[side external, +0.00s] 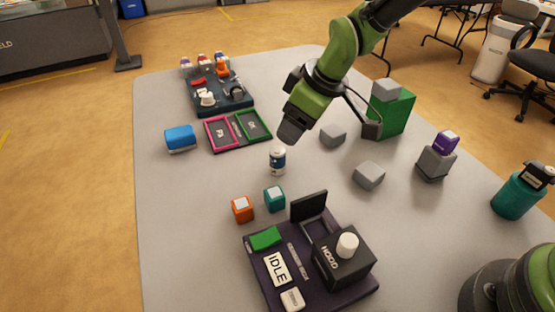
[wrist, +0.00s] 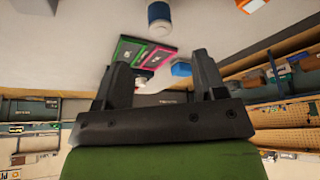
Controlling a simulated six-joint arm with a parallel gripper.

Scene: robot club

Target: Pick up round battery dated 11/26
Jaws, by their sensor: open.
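A small upright cylinder (side external: 277,160), white with a dark blue band, stands on the grey table and looks like the round battery. It also shows at the top of the wrist view (wrist: 159,16). No date can be read on it. My gripper (side external: 331,128) is open and empty, above the table and up and to the right of the cylinder in the side view. In the wrist view both fingers (wrist: 160,72) are spread apart with nothing between them, and the cylinder is beyond the fingertips.
Pink (side external: 222,133) and green (side external: 254,125) framed trays lie behind the cylinder. Teal (side external: 274,199) and orange (side external: 242,209) cubes stand in front. Grey blocks (side external: 369,176) and a green box (side external: 398,112) are right. A purple station (side external: 350,294) is at the front.

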